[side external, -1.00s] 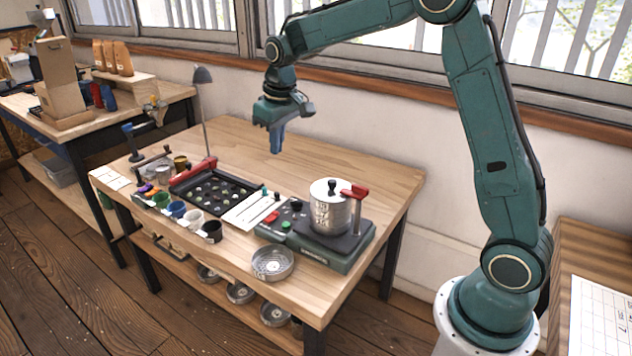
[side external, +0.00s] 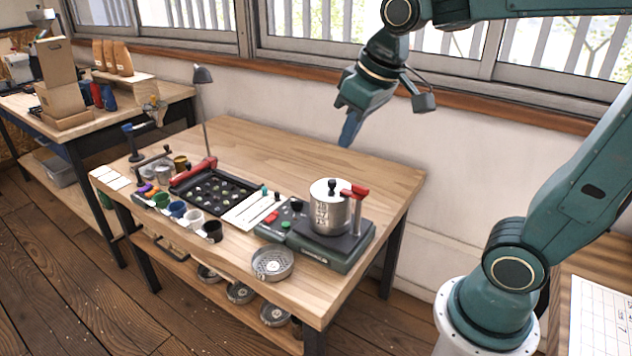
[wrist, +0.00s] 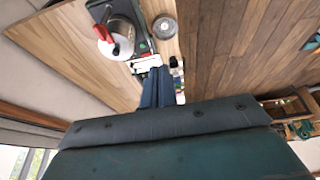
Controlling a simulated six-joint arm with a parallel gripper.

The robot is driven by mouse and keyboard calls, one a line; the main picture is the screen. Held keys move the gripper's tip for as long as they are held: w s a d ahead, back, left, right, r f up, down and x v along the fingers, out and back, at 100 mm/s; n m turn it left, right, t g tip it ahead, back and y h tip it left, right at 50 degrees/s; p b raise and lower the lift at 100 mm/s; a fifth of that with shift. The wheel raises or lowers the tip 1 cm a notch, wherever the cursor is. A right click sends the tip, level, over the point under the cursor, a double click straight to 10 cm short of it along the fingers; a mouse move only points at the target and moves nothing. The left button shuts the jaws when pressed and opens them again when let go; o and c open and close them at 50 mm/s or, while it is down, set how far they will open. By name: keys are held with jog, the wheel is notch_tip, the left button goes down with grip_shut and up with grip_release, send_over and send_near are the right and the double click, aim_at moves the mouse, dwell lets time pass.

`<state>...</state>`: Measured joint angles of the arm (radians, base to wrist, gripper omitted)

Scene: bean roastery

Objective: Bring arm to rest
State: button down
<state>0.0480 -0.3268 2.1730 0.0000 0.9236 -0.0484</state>
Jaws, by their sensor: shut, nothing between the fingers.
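My gripper (side external: 348,130) hangs in the air above the back right part of the wooden workbench (side external: 270,145), tilted, with its blue fingers together and empty. In the wrist view the fingers (wrist: 160,88) show side by side, pointing away over the bench. The nearest thing to it on the bench is the metal canister with a black knob (side external: 328,208), which stands below it and well apart. Nothing touches my gripper.
The canister stands on a green machine (side external: 335,255) with a red-handled post. A round metal tin (side external: 272,263), a black tray (side external: 215,192) and several small cups stand farther left and front. A thin lamp (side external: 203,76) rises at the back. The bench's back right is clear.

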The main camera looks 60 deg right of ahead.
jog(key=s+a+f+t, duration=0.1)
jog(key=s+f, duration=0.2)
jog(key=s, duration=0.8)
jog(key=shift+s+a, duration=0.15)
jog(key=shift+a, duration=0.05)
dwell(0.6)
